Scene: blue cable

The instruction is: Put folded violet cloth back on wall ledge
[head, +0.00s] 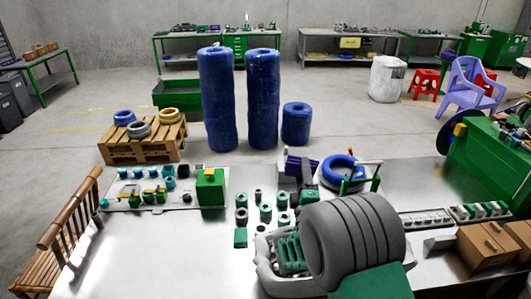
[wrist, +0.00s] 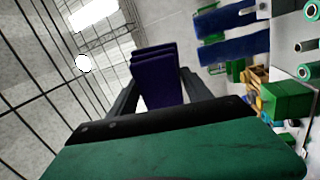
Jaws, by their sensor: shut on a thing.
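The folded violet cloth (wrist: 157,78) is between the two dark fingers of my gripper (wrist: 156,92) in the wrist view. Its layers stand out beyond the fingertips. In the head view the cloth (head: 299,165) shows as a small violet block above the metal table, with the grey fingers of my gripper (head: 297,177) beside it. Part of the cloth is hidden by the fingers. I cannot make out the wall ledge in either view.
The metal table (head: 150,255) bears a blue cable coil (head: 340,170), a green box (head: 210,187) and several small green parts. Cardboard boxes (head: 488,243) stand at the right. Tall blue rolls (head: 263,100) stand on the floor behind. The table's front left is clear.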

